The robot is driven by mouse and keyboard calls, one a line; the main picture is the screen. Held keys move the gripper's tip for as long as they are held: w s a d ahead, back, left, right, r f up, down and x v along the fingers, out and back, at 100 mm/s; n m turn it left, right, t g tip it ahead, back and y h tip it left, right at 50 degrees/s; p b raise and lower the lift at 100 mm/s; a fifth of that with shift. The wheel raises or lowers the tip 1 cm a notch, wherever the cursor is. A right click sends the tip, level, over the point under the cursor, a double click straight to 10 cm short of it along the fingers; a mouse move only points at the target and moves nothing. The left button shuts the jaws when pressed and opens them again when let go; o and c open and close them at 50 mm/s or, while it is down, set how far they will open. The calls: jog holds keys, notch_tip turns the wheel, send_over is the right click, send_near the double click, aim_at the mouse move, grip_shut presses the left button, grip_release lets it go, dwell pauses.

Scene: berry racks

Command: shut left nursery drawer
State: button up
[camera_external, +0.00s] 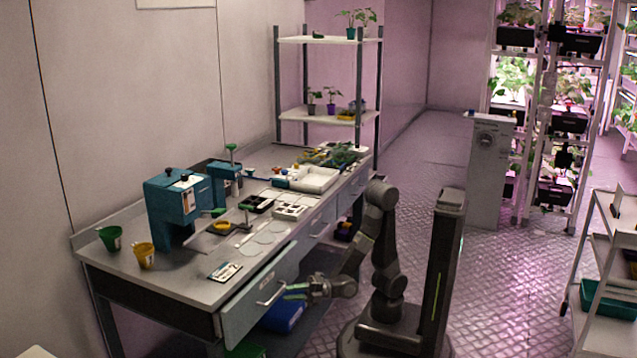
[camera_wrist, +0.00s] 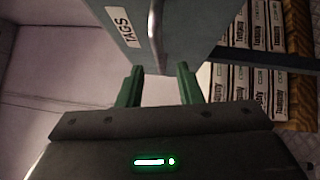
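The left drawer (camera_external: 245,310) is the grey-green front at the near end of the bench, with a bar handle (camera_external: 271,294).
The bench top (camera_external: 190,285) holds a teal press (camera_external: 180,205), green (camera_external: 110,238) and yellow (camera_external: 145,256) cups, and trays. Further drawers (camera_external: 322,222) line the bench front to the right. A blue bin (camera_external: 285,316) sits below. Open floor (camera_external: 500,290) lies right of my base.

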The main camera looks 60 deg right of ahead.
jog(key=v, duration=0.8)
jog(key=shift+p, duration=0.4)
jog(key=shift+r, duration=0.15)
jog(key=c, duration=0.6)
jog(key=shift+s+d+r+t+h+p, duration=0.1)
jog(key=shift+r+t+h+p, duration=0.6)
grip_shut()
jog(key=n+t+h+p, duration=0.3)
jog(key=n+h+p, duration=0.3)
jog(key=h, duration=0.6)
send_near(294, 264)
jog(key=shift+n, duration=0.7)
jog(key=shift+w+a+r+b, duration=0.1)
jog(key=shift+w+a+b, duration=0.05)
jog(key=shift+w+b, duration=1.3)
jog(key=shift+w+a+r+b, duration=0.1)
jog(key=shift+w+b, duration=0.8)
jog(key=shift+w, duration=1.1)
